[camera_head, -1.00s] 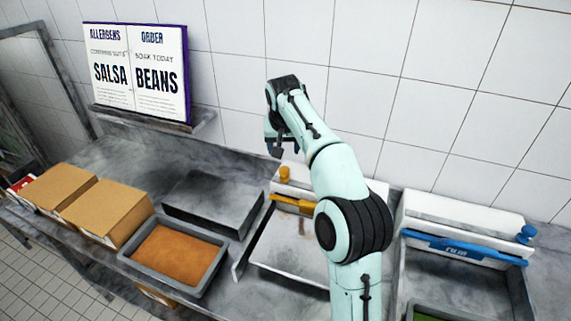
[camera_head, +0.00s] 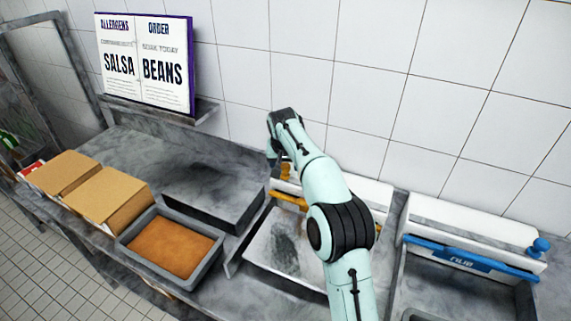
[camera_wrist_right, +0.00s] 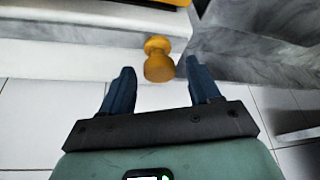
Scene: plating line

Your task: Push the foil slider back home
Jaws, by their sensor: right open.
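The foil dispenser is a white box (camera_head: 372,191) with a yellow bar (camera_head: 291,202) along its front, against the wall. Its slider is a yellow knob (camera_head: 286,169) at the left end, partly behind my right gripper (camera_head: 275,168). In the right wrist view, the yellow knob (camera_wrist_right: 158,62) stands beside the white box (camera_wrist_right: 60,58). It shows between the two dark blue fingers of the open right gripper (camera_wrist_right: 158,75), and I see no clear contact. My right arm hides much of the dispenser in the head view. My left gripper is not in view.
A second white dispenser (camera_head: 455,218) with a blue bar and blue knob (camera_head: 540,245) stands to the right. An orange-filled tray (camera_head: 172,247), cardboard boxes (camera_head: 108,197) and a dark metal block (camera_head: 212,196) lie left. A sign (camera_head: 146,62) stands on a wall shelf.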

